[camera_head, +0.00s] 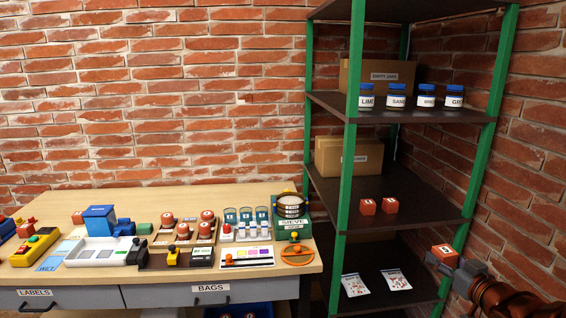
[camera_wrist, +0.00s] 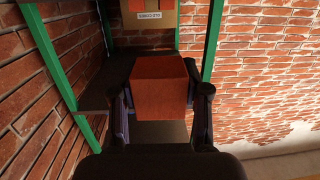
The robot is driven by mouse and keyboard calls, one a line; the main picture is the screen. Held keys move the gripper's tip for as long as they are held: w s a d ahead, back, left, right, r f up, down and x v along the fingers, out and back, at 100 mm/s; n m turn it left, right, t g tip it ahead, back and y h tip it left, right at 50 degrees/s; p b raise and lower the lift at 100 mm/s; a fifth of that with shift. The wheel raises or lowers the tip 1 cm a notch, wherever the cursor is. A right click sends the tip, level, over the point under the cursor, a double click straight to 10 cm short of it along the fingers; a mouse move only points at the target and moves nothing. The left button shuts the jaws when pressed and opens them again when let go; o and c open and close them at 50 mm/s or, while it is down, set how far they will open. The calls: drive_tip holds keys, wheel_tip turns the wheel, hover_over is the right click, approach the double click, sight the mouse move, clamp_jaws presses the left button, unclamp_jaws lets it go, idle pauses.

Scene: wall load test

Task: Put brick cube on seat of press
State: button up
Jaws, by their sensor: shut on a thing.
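My gripper (camera_head: 458,264) is at the right in the head view, in front of the shelf rack. It is shut on an orange-red brick cube (camera_head: 443,254) with a white mark. In the wrist view the brick cube (camera_wrist: 160,80) sits between the two dark fingers of my gripper (camera_wrist: 160,105), clear of any surface. The press is not clearly identifiable; a blue device (camera_head: 100,219) stands by a white tray on the workbench at left, far from my gripper. I cannot make out a seat.
Two similar cubes (camera_head: 378,206) stand on a dark shelf of the green-posted rack (camera_head: 343,175). Jars, cartons and two white packets share the rack. The workbench (camera_head: 270,187) is crowded with small tools, jars and a sieve. A brick wall is close at right.

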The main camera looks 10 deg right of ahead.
drive_tip(key=w+a+r+n+y+p, duration=0.1)
drive_tip(key=w+a, duration=0.3)
drive_tip(key=a, duration=0.6)
drive_tip(key=w+a+r+n+y+p, duration=0.1)
drive_tip(key=w+a+r, duration=0.2)
drive_tip(key=a, duration=0.7)
drive_tip(key=w+a+r+n+y+p, duration=0.1)
drive_tip(key=w+a+y, duration=0.1)
drive_tip(key=w+a, duration=0.4)
drive_tip(key=a, duration=0.4)
drive_tip(key=shift+w+r+g, duration=0.2)
drive_tip(key=shift+r+g, duration=0.2)
